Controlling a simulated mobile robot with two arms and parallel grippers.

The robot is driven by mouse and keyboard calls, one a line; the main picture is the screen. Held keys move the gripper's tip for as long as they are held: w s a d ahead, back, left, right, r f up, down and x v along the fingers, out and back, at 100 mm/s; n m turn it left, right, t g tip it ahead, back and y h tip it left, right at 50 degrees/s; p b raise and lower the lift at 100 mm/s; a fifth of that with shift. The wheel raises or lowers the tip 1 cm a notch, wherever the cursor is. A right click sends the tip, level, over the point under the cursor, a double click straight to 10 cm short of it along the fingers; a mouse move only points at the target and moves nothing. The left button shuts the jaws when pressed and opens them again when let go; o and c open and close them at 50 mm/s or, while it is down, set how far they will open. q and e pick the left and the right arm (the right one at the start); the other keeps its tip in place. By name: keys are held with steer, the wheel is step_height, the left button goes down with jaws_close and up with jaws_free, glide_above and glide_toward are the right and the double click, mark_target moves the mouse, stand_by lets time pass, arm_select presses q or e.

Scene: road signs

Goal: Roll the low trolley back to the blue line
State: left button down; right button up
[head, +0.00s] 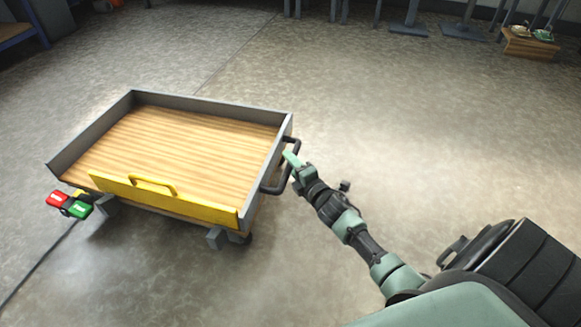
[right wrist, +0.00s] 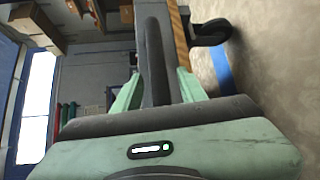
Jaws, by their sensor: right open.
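The low trolley (head: 175,150) has a wooden bed, grey rims, a yellow front flap (head: 205,204) and a dark push handle (head: 290,170) on its right end. My right gripper (head: 292,160) is at this handle. In the right wrist view, the handle bar (right wrist: 154,55) runs between the two green fingers of my open gripper (right wrist: 158,92), with gaps visible beside it. A trolley wheel (right wrist: 211,33) shows there too. A strip of the blue line (right wrist: 220,70) lies on the floor near the wheel; I cannot see it in the head view. My left gripper is out of view.
A red pedal (head: 57,199) and a green pedal (head: 80,209) stick out at the trolley's left front corner. A wooden crate (head: 530,44) stands far off at the right. The floor around the trolley is mostly clear.

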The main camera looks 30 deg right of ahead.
steer(key=shift+w, duration=0.3)
jaws_close()
steer(key=shift+f, duration=0.1)
stand_by(1.2)
